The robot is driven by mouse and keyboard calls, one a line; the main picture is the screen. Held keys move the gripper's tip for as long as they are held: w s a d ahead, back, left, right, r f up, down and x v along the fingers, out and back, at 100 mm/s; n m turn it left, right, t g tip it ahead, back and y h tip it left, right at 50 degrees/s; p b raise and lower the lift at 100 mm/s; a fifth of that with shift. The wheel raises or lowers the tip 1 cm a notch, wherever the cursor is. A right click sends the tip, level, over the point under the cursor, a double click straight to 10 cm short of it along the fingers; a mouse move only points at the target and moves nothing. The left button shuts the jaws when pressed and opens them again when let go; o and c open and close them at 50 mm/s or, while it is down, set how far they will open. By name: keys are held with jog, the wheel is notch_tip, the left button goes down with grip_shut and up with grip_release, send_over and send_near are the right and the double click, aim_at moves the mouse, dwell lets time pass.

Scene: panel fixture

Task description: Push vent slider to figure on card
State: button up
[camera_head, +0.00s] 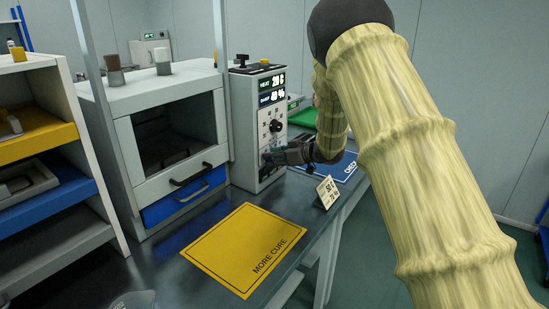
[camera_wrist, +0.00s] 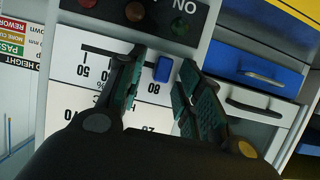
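The vent slider's blue knob (camera_wrist: 163,68) shows in the wrist view on a white scale plate (camera_wrist: 110,70) with black tick marks and printed figures. My gripper (camera_wrist: 162,62) is open, with one fingertip on each side of the knob. A gap shows beside the knob; I cannot tell whether either finger touches it. In the head view my gripper (camera_head: 268,156) is at the lower front of the grey control unit (camera_head: 240,130) and hides the slider there. The small card (camera_head: 328,191) stands tilted at the bench edge; its figures are too small to read surely.
A display (camera_head: 272,90) with two lit readouts and a dark dial (camera_head: 267,125) are above my gripper. An oven-like cabinet (camera_head: 175,135) stands left of the unit. A yellow "MORE CURE" mat (camera_head: 235,245) and a blue mat (camera_head: 340,167) lie on the bench.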

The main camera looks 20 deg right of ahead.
grip_shut()
jog(key=shift+w+d+p, duration=1)
jog(key=shift+d+p, duration=0.1)
jog(key=shift+d, duration=0.15)
grip_release()
